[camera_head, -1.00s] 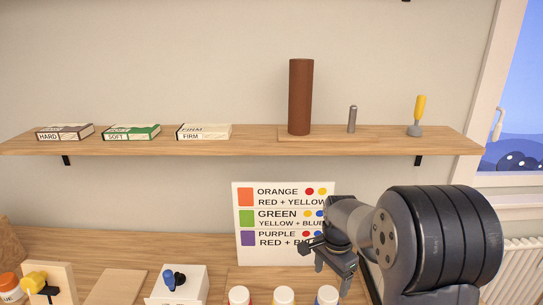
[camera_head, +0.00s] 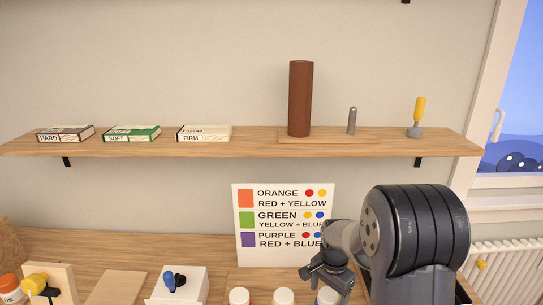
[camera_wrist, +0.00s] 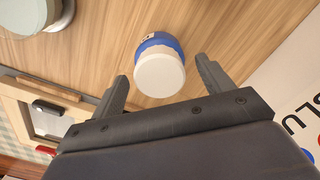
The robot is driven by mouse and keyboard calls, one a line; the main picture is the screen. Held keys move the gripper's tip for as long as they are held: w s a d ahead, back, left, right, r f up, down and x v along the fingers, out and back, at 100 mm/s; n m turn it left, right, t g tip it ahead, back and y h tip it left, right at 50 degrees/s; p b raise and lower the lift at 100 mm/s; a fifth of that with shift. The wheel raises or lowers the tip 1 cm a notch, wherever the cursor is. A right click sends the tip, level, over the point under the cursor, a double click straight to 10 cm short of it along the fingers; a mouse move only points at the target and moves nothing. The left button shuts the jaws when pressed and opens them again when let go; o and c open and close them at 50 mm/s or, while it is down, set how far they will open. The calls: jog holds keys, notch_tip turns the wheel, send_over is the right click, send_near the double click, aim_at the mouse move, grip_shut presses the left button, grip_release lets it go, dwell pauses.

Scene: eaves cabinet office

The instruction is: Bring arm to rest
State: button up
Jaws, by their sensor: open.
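My gripper (camera_head: 327,279) is at the lower right of the head view, in front of the colour-mixing sign (camera_head: 247,221) and above the worktop. In the wrist view my gripper (camera_wrist: 164,82) shows two fingers spread apart with nothing held between them. A jar with a white lid and blue band (camera_wrist: 160,68) stands on the wood beyond the fingertips, apart from them. In the head view my gripper partly hides a blue jar (camera_head: 327,296).
The worktop (camera_head: 200,252) holds a red jar (camera_head: 239,297), a yellow jar (camera_head: 284,297) and a white box with a blue knob (camera_head: 176,284). A wall shelf (camera_head: 250,146) above carries several boxes, a brown cylinder (camera_head: 300,99) and a yellow-handled tool (camera_head: 418,115). A radiator (camera_head: 503,270) is at right.

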jog(key=m, duration=1.1)
jog(key=shift+m, duration=0.3)
jog(key=m, duration=1.1)
jog(key=shift+m, duration=0.3)
dwell(0.4)
